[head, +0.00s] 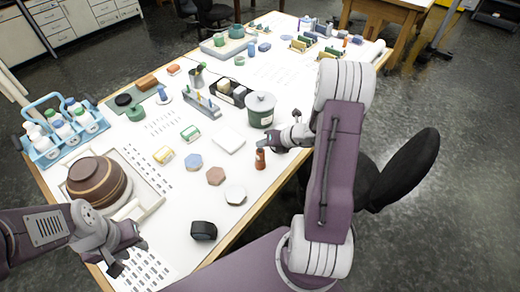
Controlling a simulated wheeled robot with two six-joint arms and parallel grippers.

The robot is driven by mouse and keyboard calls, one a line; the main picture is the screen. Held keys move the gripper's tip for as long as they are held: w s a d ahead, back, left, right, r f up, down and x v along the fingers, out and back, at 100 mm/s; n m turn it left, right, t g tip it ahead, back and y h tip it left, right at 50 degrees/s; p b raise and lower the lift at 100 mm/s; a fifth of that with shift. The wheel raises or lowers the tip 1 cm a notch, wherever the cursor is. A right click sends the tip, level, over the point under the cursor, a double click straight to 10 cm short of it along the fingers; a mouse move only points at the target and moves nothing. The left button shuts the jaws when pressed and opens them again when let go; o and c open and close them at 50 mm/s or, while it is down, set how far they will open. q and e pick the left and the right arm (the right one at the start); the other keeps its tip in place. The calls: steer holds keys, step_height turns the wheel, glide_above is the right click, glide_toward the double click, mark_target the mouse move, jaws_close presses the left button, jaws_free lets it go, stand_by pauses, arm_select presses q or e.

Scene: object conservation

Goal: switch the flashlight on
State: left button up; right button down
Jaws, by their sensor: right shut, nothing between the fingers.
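A small reddish-brown upright cylinder (260,159), which looks like the flashlight, stands on the white table near its right edge. Its top is dark and its switch is too small to make out. My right gripper (265,143) is shut and empty, with its fingertips at or just above the top of the cylinder; I cannot tell whether they touch. No light from the cylinder is visible. My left gripper (130,258) is at the table's near left, far from the cylinder, with its fingers apart and nothing between them.
A dark green lidded pot (260,118) stands just behind the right gripper. A brown bowl (92,181) sits on a tray near my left arm. The table's right edge is close.

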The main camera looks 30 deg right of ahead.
mark_target(263, 151)
steer(key=shift+f, duration=0.1)
steer(key=shift+f+b, duration=0.35)
steer(key=shift+b, duration=0.05)
steer(key=shift+f, duration=0.25)
stand_by(0.5)
steer(key=shift+r+p, duration=0.4)
steer(key=shift+r, duration=0.3)
steer(key=shift+r, duration=0.1)
step_height(263, 151, up, 6)
steer(key=p, duration=0.5)
